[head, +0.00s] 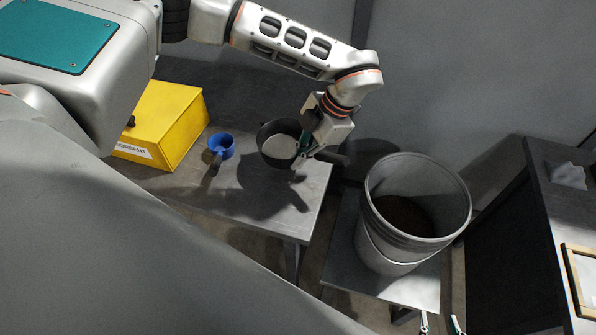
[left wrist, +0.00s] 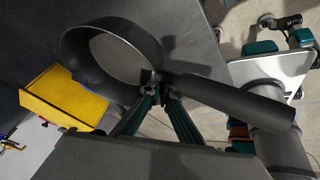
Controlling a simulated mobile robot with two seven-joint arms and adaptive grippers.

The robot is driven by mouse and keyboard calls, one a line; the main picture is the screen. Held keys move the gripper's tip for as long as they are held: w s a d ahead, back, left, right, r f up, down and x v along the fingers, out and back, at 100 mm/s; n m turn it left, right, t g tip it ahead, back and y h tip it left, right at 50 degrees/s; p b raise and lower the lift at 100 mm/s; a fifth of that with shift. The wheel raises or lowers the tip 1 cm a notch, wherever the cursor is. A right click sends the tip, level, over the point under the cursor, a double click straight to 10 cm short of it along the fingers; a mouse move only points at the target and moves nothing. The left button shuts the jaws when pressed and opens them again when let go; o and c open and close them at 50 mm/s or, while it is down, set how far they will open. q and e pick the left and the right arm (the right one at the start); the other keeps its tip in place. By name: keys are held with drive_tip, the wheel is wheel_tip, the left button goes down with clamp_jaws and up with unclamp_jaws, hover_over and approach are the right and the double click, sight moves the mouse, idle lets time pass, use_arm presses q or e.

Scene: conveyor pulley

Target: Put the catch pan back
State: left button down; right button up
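The catch pan (head: 279,143) is a round, dark, shallow pan with a straight handle. My left gripper (head: 303,148) is shut on it where the handle meets the rim. The pan hangs above the metal table (head: 300,205), and its shadow falls on the tabletop apart from it. In the left wrist view the pan (left wrist: 113,55) looks empty, and the gripper's teal fingers (left wrist: 160,88) meet at the root of the handle. My right gripper (head: 440,322) shows only its two fingertips at the bottom edge, spread apart, with nothing seen between them.
A large grey bucket (head: 385,240) with dark contents stands on a low stand to the right. A dark bench (head: 550,190) is at far right.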

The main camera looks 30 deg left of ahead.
use_arm(q)
drive_tip(key=shift+f, duration=2.8)
drive_tip(key=c, duration=2.3)
unclamp_jaws()
drive_tip(key=b+v, duration=0.1)
drive_tip(key=v, duration=1.1)
